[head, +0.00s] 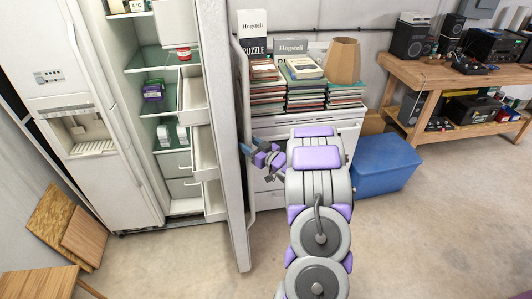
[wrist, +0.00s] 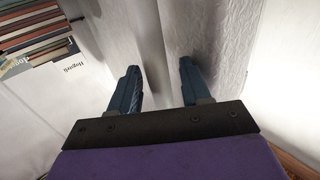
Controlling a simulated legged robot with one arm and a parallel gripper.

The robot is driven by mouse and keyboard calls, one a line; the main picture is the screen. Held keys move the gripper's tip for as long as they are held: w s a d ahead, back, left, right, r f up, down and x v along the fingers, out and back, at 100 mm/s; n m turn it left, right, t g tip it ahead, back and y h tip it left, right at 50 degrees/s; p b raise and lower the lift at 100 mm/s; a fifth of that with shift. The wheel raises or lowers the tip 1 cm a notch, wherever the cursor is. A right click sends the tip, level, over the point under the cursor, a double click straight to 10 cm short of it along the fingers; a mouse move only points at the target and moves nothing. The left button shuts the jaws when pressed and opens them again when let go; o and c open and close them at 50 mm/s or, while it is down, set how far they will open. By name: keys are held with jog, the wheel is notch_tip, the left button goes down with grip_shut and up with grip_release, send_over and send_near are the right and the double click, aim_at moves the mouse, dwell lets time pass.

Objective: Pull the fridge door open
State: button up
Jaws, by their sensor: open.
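The white fridge (head: 100,180) stands at the left in the head view. Its right-hand door (head: 222,130) stands swung wide open, nearly edge-on to me, with the shelves and drawers inside exposed. A long pale handle (head: 243,90) runs down the door's right side. My gripper (head: 250,147) is at the right of the door, beside the handle at about mid-height. In the wrist view my gripper (wrist: 160,85) has its two blue fingers apart, with pale vertical surfaces beyond them. I cannot tell whether either finger touches the handle.
A white cabinet (head: 345,130) bearing stacked books (head: 305,92) stands right behind my gripper. A blue box (head: 385,165) is to its right, and a wooden workbench (head: 420,75) farther right. Wood boards (head: 50,222) lean at the left. The floor in front is mostly clear.

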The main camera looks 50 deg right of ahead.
jog(key=s+p, duration=0.1)
jog(key=s, duration=1.5)
jog(key=shift+s+d+f, duration=0.15)
jog(key=shift+s+d, duration=0.05)
jog(key=shift+s, duration=0.1)
jog(key=shift+w, duration=0.1)
